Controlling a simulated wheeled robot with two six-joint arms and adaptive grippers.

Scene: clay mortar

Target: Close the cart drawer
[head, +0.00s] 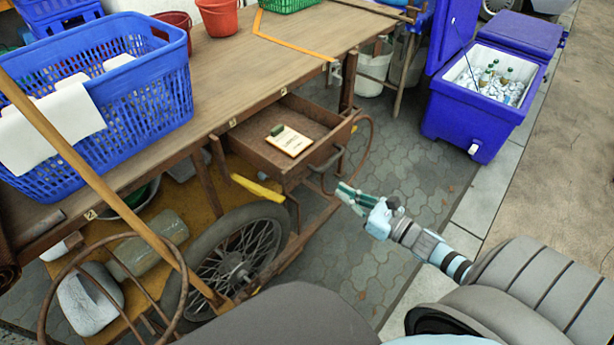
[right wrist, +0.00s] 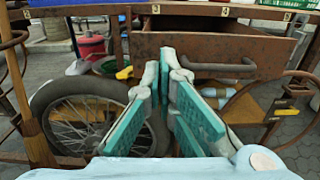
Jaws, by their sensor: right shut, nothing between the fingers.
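The brown cart drawer (head: 322,117) is pulled out from under the wooden cart top (head: 245,75). A notepad (head: 290,143) and a small dark green object (head: 277,130) lie in it. Its bar handle (head: 325,172) is on the front. My right gripper (head: 342,192) is shut and empty, just in front of and below the handle. In the right wrist view the drawer front (right wrist: 200,47) fills the upper middle, the handle (right wrist: 218,67) is right of my fingertips (right wrist: 167,58). Any contact with the drawer cannot be told. My left gripper is not in view.
The cart's spoked wheel (head: 240,262) and a curved metal hoop (head: 366,150) are near the drawer. A blue basket (head: 150,80) stands on the cart top. An open blue cooler (head: 470,125) with bottles stands at right. Paving right of the drawer is clear.

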